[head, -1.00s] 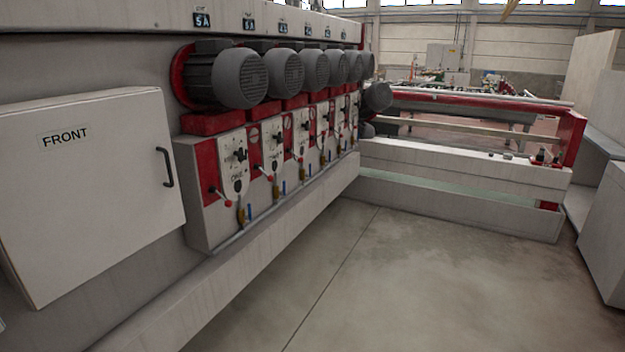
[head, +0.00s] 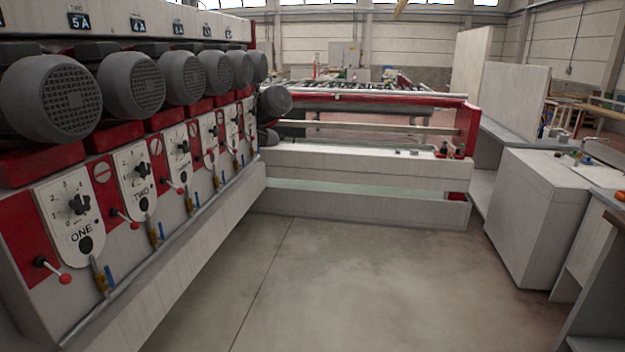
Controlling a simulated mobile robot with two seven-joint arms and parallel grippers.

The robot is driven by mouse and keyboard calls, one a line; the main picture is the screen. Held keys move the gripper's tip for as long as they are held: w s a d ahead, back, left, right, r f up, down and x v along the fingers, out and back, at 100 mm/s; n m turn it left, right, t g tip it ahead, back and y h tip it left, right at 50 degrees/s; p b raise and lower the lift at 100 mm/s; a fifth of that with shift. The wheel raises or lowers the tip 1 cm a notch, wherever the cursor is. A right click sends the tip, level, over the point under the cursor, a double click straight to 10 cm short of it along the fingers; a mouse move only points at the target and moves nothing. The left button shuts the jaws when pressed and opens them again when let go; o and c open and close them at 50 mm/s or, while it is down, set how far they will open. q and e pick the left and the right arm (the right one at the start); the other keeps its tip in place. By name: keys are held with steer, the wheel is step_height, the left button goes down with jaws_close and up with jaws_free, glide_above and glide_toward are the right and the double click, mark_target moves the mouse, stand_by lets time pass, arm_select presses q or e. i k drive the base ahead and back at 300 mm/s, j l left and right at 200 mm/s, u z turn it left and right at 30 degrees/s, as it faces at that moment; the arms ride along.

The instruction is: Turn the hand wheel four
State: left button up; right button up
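A row of white control panels runs along the machine on the left, each with a dark hand wheel, a numbered dial and a name. The nearest is marked ONE (head: 72,222), the second TWO (head: 140,186). The third panel (head: 181,158) stands beyond them. The fourth panel (head: 208,136) in the row is small in view; its label is too small to read. Its dark hand wheel (head: 213,131) shows as a small dark shape, and its setting cannot be read. Neither of my grippers is in view.
Grey motors (head: 133,86) jut out above the panels. Red-tipped levers and blue-handled valves stick out below them. A low white beam with a red frame (head: 468,130) crosses the far end. White cabinets (head: 545,215) stand at right. The concrete floor (head: 300,280) between is clear.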

mark_target(216, 130)
steer(key=i, duration=1.3)
steer(key=i+u, duration=0.35)
steer(key=i, duration=0.15)
steer(key=i+l+u, duration=0.35)
steer(key=i, duration=0.15)
steer(key=i+j, duration=0.05)
steer(key=j, duration=0.05)
